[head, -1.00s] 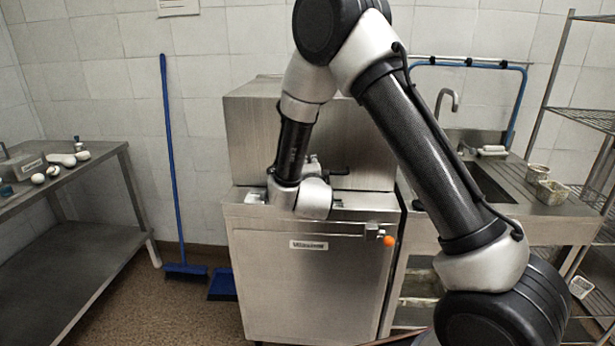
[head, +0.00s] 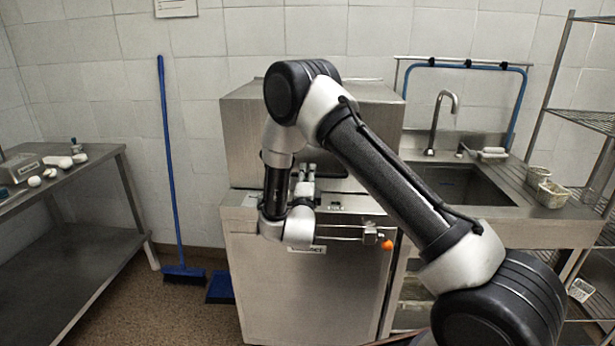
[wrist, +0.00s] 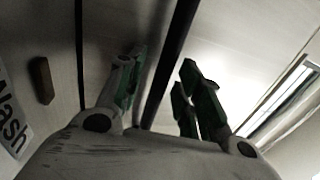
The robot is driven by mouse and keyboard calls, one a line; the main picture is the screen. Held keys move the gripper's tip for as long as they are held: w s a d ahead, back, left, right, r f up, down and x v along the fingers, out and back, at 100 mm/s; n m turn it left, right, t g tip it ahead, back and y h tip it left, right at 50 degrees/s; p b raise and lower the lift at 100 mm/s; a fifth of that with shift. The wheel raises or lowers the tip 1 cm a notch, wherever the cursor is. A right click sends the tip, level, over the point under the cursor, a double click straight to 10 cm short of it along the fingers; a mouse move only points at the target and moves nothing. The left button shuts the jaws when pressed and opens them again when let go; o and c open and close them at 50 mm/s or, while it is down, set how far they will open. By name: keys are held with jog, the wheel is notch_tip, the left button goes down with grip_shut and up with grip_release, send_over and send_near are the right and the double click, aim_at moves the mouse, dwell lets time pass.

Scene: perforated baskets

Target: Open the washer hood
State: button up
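The washer hood (head: 245,135) is a brushed-steel box on the washer's lower cabinet (head: 335,290); it looks lowered. A dark handle (head: 338,171) runs along the hood's lower front, partly hidden by my arm. My gripper (head: 307,170) is in front of the hood at its lower edge, fingers pointing up toward the handle. In the wrist view my gripper (wrist: 163,65) is open, with green-padded fingers apart. A dark bar (wrist: 172,60), likely the handle, passes between or just beyond them; contact cannot be told.
A sink (head: 460,185) with a faucet and small baskets (head: 550,192) is at the right, beside a wire rack. An orange knob (head: 387,245) sticks out at the cabinet's front. A steel table (head: 85,245) and a blue broom (head: 170,160) are at the left.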

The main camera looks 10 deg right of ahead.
jog(key=shift+w, duration=0.15)
jog(key=shift+d, duration=0.1)
grip_shut()
